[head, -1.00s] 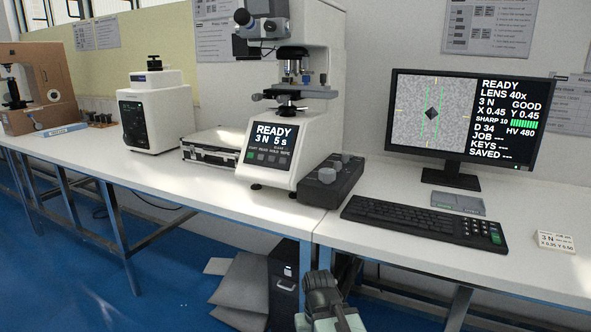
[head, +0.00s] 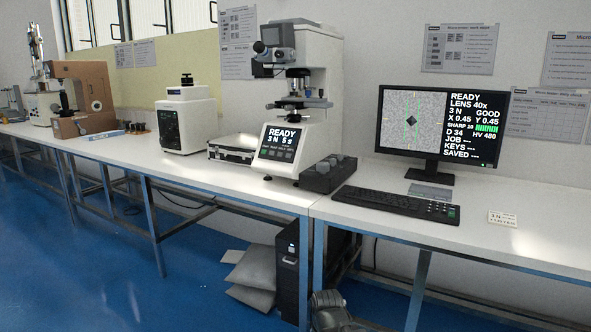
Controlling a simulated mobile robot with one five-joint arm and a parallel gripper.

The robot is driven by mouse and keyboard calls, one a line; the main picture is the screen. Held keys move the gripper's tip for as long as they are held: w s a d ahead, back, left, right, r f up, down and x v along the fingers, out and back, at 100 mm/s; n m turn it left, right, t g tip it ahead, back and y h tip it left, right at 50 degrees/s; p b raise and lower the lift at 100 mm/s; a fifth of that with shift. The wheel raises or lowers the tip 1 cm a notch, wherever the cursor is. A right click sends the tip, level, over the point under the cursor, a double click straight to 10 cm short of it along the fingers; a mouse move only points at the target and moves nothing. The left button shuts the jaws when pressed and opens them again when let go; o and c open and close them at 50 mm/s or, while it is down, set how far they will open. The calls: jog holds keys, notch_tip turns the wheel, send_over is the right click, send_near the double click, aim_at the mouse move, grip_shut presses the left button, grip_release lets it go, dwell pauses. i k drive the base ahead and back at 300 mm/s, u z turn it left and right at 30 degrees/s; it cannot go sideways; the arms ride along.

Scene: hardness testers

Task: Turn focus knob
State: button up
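The hardness tester (head: 308,85) stands on the bench in the middle of the head view. Its front screen (head: 280,142) reads READY, 3 N, 5 s. A dark control box (head: 327,174) with knobs on top sits against its right side; I cannot tell which knob is the focus knob. The monitor (head: 440,125) shows a dark diamond between green lines, SHARP 10 and GOOD. Part of my arm (head: 330,312) shows at the bottom edge, below the bench top and well short of the box. My gripper's fingers cannot be made out.
A keyboard (head: 396,203) and a small label block (head: 502,219) lie on the right bench (head: 450,232). A black cabinet (head: 288,270) and grey sheets (head: 254,277) are under the bench. Other machines stand to the left. Blue floor in front is clear.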

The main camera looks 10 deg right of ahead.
aim_at(323, 167)
jog(key=z, duration=0.15)
jog(key=i, duration=0.9)
jog(key=u, duration=0.1)
